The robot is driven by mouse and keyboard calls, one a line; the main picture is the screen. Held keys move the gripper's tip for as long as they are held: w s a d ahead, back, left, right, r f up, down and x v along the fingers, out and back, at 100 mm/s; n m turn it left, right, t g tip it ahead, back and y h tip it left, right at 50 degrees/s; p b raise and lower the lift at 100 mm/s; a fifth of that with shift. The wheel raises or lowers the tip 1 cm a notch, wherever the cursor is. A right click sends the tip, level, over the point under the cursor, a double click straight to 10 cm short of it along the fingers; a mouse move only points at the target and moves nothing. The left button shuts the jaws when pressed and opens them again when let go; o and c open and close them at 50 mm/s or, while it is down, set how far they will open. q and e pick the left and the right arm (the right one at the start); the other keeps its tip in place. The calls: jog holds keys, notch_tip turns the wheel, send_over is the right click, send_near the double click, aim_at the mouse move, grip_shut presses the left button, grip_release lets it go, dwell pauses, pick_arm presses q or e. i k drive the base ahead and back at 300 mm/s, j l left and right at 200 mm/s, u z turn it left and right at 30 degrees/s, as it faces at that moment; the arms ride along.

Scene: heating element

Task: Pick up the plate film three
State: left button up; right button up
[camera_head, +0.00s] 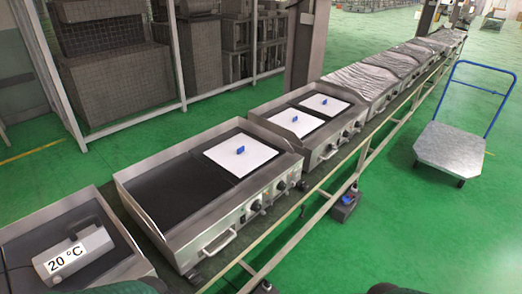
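Three white square plate films with small blue handles lie flat on the griddles. One plate film (225,156) covers the right part of the nearer middle griddle (180,190). Two more, a front-left one (287,123) and a back-right one (335,107), lie side by side on the griddle (262,113) behind it. No marking shows which is number three. Neither of my grippers is in view. Only dark green rounded shapes show at the bottom edge, and I cannot tell which parts they are.
A grey device labelled 20 °C (75,254) sits on the nearest griddle at lower left. Several wrapped units (365,77) continue down the line. A rail (345,170) runs along the front. A cart (452,147) with a blue handle stands at right on open green floor.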

aim_at(240, 154)
jog(key=i+l+z, duration=1)
jog(key=i+z, duration=0.25)
jog(key=i, duration=0.25)
jog(key=i+u, duration=0.5)
jog(key=i, duration=0.15)
jog(key=i+l+u, duration=0.25)
jog(key=i+u, duration=0.25)
jog(key=i+j+u, duration=0.1)
jog(key=i+u, duration=0.25)
jog(key=u, duration=0.15)
jog(key=i+u, duration=0.45)
jog(key=i+l+u, duration=0.15)
jog(key=i+u, duration=0.15)
jog(key=u, duration=0.2)
